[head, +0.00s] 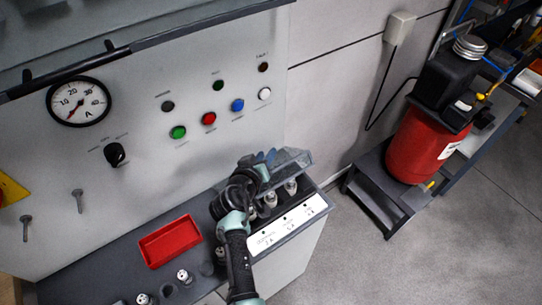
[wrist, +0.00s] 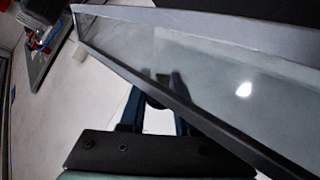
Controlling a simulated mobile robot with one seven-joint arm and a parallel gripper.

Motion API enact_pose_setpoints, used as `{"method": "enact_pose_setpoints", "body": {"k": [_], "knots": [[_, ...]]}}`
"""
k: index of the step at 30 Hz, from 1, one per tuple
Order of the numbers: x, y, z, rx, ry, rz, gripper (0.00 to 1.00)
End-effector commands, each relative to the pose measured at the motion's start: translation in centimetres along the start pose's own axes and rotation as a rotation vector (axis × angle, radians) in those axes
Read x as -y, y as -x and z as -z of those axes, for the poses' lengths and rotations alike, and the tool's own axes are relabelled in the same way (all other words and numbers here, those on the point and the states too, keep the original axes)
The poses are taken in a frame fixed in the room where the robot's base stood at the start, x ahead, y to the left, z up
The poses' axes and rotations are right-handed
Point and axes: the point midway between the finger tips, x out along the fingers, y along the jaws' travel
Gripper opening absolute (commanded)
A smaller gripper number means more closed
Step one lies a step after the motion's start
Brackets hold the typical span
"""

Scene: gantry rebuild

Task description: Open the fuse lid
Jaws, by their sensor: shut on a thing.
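The fuse lid (head: 292,160) is a clear panel in a grey frame at the right end of the console ledge. It stands tilted up, with fuses (head: 290,187) showing below and in front of it. In the wrist view the lid (wrist: 205,75) runs diagonally across the picture, with a bright glint on its pane. My gripper (head: 266,163) is at the lid's left part and shut on it. In the wrist view my gripper's fingers (wrist: 155,108) meet the lid's dark lower edge; their tips are partly hidden behind it. My arm hides some of the fuse row.
A white label strip (head: 287,232) runs along the ledge front. The panel with buttons and a gauge (head: 78,101) rises behind. A red tank (head: 424,145) stands right, beyond open floor.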

Motion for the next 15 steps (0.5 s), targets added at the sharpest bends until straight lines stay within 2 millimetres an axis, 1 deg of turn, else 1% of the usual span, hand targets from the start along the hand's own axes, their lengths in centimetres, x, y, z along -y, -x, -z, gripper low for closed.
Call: {"method": "enact_pose_setpoints", "body": {"k": [1,3,9,15], "knots": [[0.3,-0.2,0.7,0.027,0.03,0.001,0.0],[0.7,-0.7,1.1,0.07,0.074,0.0,0.0],[1.8,-1.8,2.0,0.18,0.185,-0.001,0.0],[2.5,-2.5,2.5,0.259,0.264,-0.001,0.0]]}}
